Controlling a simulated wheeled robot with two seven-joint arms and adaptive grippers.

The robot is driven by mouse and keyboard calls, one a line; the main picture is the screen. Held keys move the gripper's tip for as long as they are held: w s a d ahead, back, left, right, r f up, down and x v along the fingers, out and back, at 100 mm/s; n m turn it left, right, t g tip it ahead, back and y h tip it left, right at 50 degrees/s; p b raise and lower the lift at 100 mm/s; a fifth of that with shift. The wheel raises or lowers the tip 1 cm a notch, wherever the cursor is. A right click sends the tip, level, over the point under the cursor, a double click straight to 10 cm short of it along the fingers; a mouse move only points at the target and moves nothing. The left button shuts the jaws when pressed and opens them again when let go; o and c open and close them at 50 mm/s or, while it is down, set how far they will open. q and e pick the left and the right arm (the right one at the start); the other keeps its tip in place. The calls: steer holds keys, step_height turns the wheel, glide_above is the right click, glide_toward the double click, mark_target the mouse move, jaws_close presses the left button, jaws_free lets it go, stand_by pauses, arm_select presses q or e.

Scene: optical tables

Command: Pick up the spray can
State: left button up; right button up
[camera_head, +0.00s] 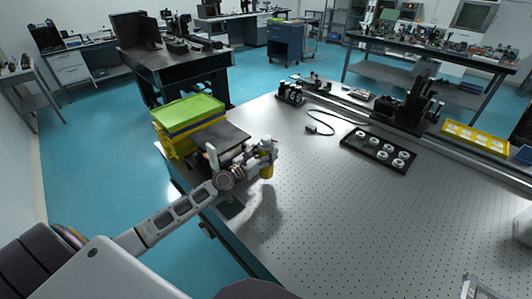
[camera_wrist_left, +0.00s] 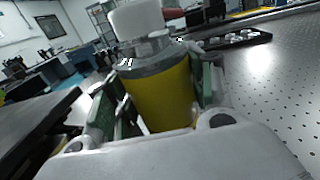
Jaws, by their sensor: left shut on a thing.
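The spray can (camera_head: 267,170) has a yellow body, a grey shoulder and a white cap. It is upright near the left edge of the perforated optical table (camera_head: 330,220). My left gripper (camera_head: 266,157) is shut around its body. In the left wrist view the can (camera_wrist_left: 160,95) stands between the two fingers, and its lower end is hidden by the gripper. A dark shadow lies on the table in front of the can; it looks to be clear of the surface, though its underside does not show.
Stacked green and yellow bins (camera_head: 188,112) and a dark flat box (camera_head: 220,137) are just left of the can. A black tray with white round parts (camera_head: 380,150) and a cable (camera_head: 320,130) lie farther right. The table's middle is clear.

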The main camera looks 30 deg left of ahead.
mark_target(263, 143)
arm_select(q)
steer(key=shift+r+p, duration=0.55)
steer(key=shift+r, duration=0.35)
steer(key=shift+r+p, duration=0.6)
steer(key=shift+r, duration=0.05)
steer(key=shift+r+p, duration=0.5)
steer(key=shift+r, duration=0.1)
steer(key=shift+r+p, duration=0.6)
arm_select(e)
steer(key=shift+w+a+r, duration=0.1)
steer(key=shift+w+r, duration=0.05)
steer(key=shift+r, duration=2.35)
steer(key=shift+a, duration=0.2)
steer(key=shift+a, duration=0.3)
